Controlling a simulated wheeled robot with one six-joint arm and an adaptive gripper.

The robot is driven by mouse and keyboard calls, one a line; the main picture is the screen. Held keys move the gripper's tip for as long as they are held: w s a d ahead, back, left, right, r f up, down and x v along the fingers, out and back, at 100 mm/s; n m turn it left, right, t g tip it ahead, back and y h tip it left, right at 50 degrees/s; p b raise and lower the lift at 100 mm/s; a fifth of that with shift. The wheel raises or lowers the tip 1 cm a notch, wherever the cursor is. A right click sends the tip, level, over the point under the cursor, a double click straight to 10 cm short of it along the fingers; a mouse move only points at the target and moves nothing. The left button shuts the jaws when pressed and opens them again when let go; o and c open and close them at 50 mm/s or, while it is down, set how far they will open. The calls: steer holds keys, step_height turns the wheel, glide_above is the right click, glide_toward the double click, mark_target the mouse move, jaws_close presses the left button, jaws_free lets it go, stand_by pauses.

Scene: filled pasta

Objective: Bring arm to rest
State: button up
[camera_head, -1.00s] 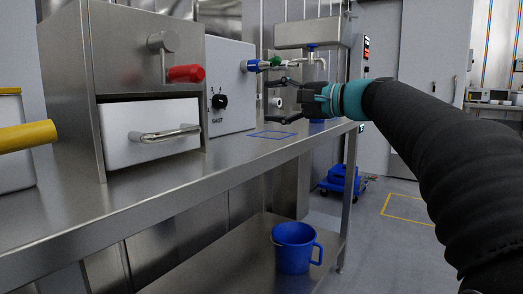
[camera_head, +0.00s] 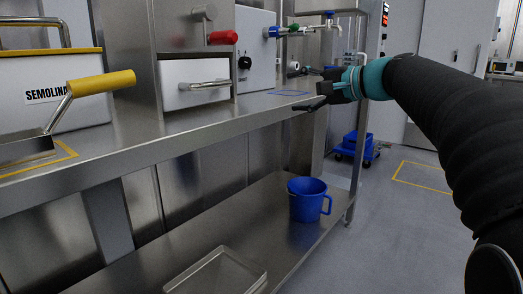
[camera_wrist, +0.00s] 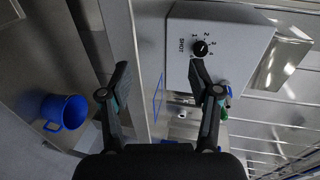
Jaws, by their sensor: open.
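My gripper (camera_head: 318,90) is open and empty. In the head view it is at the end of my black-sleeved arm, at the front edge of the steel counter (camera_head: 140,140), near the blue square outline. In the wrist view its two fingers (camera_wrist: 158,92) are spread apart with nothing between them. The white box with the black dial (camera_wrist: 215,45) is beyond the fingers, and it also shows in the head view (camera_head: 257,45).
A blue jug (camera_head: 308,200) and a shallow metal tray (camera_head: 218,272) are on the lower shelf. A semolina bin (camera_head: 60,95) and a yellow-handled scoop (camera_head: 100,83) are at the left. A blue trolley (camera_head: 357,146) is on the floor behind. Open floor lies at the right.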

steer(key=s+d+f+n+g+h+p, duration=0.1)
steer(key=s+d+f+g+h, duration=0.15)
steer(key=s+f, duration=0.45)
steer(key=s+d+f+n+g+h+p, duration=0.1)
steer(key=s+f+h, duration=0.25)
steer(key=f, duration=0.85)
steer(key=s+d+f+n+h+p, duration=0.2)
steer(key=s+f+n+h+p, duration=0.1)
steer(key=s, duration=0.8)
steer(key=s+d+f+n+h+p, duration=0.1)
steer(key=s+f+n+h+p, duration=0.1)
steer(key=s, duration=0.8)
step_height(320, 180, down, 2)
steer(key=shift+s+d+f+n+g+h+p, duration=0.1)
steer(key=shift+s+d+n+g+h+p, duration=0.25)
steer(key=shift+s+n+g+h+p, duration=0.15)
steer(key=shift+w, duration=0.1)
